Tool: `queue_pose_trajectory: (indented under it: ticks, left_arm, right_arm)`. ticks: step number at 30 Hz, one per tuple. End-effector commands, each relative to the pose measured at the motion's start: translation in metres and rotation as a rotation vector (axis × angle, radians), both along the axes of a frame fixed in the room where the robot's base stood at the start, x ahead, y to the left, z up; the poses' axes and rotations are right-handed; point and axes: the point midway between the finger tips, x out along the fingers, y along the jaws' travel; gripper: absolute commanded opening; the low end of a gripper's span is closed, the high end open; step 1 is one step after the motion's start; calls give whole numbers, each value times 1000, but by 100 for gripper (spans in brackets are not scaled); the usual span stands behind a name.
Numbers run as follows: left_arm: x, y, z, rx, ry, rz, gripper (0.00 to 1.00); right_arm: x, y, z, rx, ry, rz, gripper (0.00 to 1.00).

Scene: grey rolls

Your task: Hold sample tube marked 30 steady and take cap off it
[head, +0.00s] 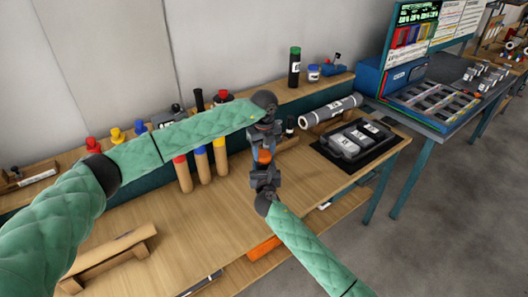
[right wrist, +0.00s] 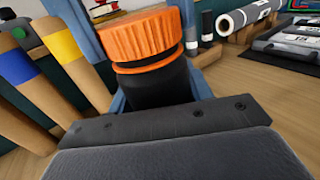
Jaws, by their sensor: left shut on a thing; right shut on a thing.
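The sample tube (right wrist: 158,86) has a dark body and a ribbed orange cap (right wrist: 150,36); the cap also shows in the head view (head: 264,156). No number 30 can be read on it. My right gripper (head: 264,170) comes from below and is shut on the dark body just under the cap. My left gripper (head: 263,145) comes from above and is shut at the orange cap; its fingertips are small and partly hidden. The cap sits on the tube with a thin dark line above its lower ring. The tube's lower part is hidden by my right gripper.
Tubes with red, blue and yellow bands (head: 201,163) stand close left of the grippers. A black tray (head: 338,158) with grey blocks and a large grey roll (head: 331,111) are to the right. A wooden stand (head: 112,255) lies front left. The table between is bare.

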Motion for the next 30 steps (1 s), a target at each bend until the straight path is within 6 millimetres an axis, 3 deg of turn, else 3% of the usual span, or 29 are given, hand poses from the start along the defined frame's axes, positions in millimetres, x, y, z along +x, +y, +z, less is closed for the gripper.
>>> queue_pose_trajectory:
  ticks: [30]
  left_arm:
    - [0,0,22,0,0,0,20]
  right_arm:
    - [0,0,-1,-1,1,0,0]
